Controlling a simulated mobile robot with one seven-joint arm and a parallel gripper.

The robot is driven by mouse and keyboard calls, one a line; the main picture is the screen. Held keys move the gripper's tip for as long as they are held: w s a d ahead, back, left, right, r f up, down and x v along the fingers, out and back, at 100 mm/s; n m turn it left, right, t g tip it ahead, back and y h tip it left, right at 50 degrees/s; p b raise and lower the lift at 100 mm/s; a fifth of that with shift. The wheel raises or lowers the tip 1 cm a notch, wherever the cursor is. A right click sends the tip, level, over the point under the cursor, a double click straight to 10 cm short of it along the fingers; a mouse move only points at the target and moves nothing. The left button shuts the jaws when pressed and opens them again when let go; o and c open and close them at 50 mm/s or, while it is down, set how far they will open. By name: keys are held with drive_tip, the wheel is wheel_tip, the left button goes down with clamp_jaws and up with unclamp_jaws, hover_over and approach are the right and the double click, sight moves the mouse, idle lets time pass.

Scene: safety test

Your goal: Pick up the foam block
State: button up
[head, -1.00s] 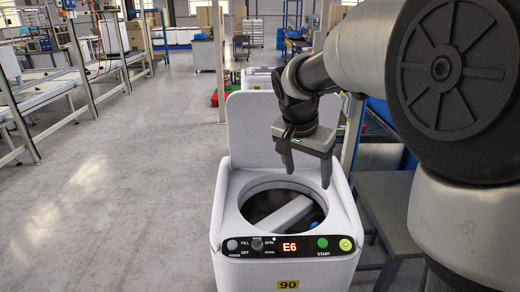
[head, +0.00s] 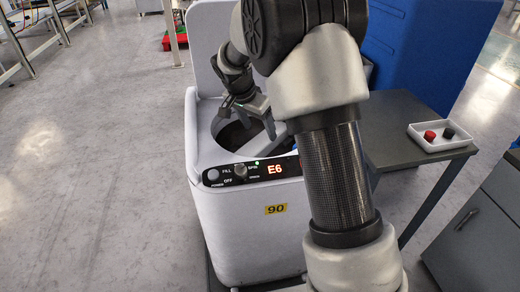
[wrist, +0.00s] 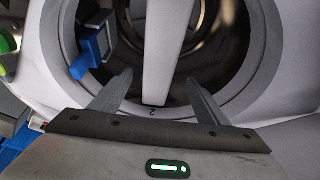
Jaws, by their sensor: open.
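The foam block looks like a long pale grey bar. In the wrist view the foam block (wrist: 168,50) runs from the top edge down to the near rim of the drum opening. In the head view the foam block (head: 264,145) shows only partly, inside the opening of the white washer-like machine (head: 240,225). My gripper (head: 250,116) is over that opening, pointing down. In the wrist view my gripper (wrist: 158,80) is open, with one finger on each side of the block in the picture. I cannot tell how far the fingertips are above it.
A blue clip-like part (wrist: 92,52) sits at the left of the opening in the wrist view. The machine's panel (head: 250,171) reads E6. A side table (head: 400,125) at right holds a white tray (head: 440,146) with red and black knobs. The floor at left is clear.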

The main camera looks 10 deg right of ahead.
sight(264, 138)
drive_tip(key=shift+b+x, duration=0.7)
drive_tip(key=shift+x, duration=2.8)
drive_tip(key=shift+r, duration=0.1)
drive_tip(key=c, duration=1.1)
drive_tip(key=shift+d, duration=0.1)
